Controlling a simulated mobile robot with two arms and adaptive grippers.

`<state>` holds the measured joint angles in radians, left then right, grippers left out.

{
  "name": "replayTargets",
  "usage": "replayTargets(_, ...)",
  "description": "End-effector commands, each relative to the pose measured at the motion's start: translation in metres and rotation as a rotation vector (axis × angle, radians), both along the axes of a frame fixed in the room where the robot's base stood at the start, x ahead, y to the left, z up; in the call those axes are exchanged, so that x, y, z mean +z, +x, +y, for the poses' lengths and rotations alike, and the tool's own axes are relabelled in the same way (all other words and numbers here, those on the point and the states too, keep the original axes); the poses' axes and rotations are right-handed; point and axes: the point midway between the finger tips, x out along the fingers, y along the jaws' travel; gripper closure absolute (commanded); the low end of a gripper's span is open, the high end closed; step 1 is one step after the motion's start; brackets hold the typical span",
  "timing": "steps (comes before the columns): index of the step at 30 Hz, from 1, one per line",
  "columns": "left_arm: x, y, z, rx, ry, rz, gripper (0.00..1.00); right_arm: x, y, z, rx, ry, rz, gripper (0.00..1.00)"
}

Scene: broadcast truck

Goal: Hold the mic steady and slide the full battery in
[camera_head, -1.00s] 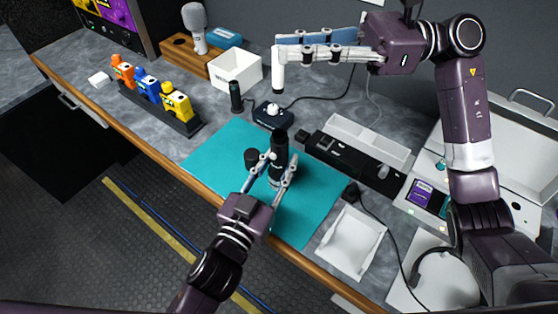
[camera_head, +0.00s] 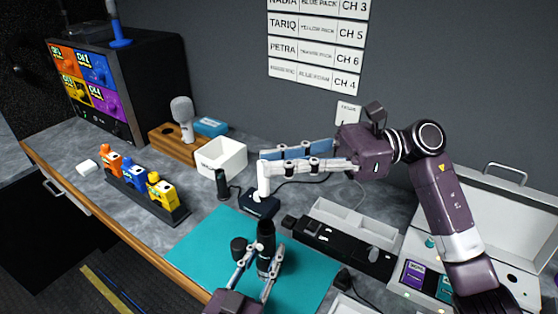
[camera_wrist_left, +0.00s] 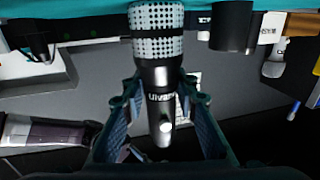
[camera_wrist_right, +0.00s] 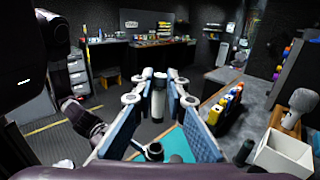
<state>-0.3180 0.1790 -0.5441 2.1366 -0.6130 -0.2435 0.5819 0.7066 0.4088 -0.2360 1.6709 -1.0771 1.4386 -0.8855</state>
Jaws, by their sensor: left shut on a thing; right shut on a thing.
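The black microphone (camera_head: 266,238) stands roughly upright over the teal mat (camera_head: 212,240). My left gripper (camera_head: 264,262) is shut around its body. In the left wrist view the microphone (camera_wrist_left: 157,75) shows its perforated grille at the picture's top and a small white button further down. My right gripper (camera_head: 263,163) is shut on a small white cylinder, the battery (camera_head: 263,182), held upright. In the right wrist view the battery (camera_wrist_right: 158,98) sits between the fingertips. In the head view it overlaps the charger (camera_head: 261,207) behind it; I cannot tell the gap. Its charge marking is not readable.
A short black cylinder (camera_head: 238,248) stands left of the microphone. A black upright cylinder (camera_head: 222,184) and a white bin (camera_head: 221,157) are behind. A rack of coloured packs (camera_head: 150,195) stands left. A long black unit (camera_head: 338,246) lies right of the mat.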

Motion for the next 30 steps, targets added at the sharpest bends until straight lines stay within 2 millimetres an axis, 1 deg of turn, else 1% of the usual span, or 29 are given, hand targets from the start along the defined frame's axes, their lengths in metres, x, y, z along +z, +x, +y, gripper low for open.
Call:
replayTargets(12,0.000,0.000,0.000,0.000,0.000,0.001,1.00,-0.037,0.000,0.000,0.001,0.000,0.004,1.00)
replayTargets(18,0.000,0.000,0.000,0.000,0.000,0.001,1.00,-0.051,0.000,0.000,0.000,0.001,0.003,1.00)
replayTargets(24,-0.001,0.000,0.000,0.000,0.000,0.001,1.00,-0.056,0.000,0.000,0.001,0.001,0.002,1.00)
replayTargets(30,-0.001,0.000,0.000,0.000,0.000,0.001,1.00,-0.057,0.000,0.000,0.001,0.001,0.001,1.00)
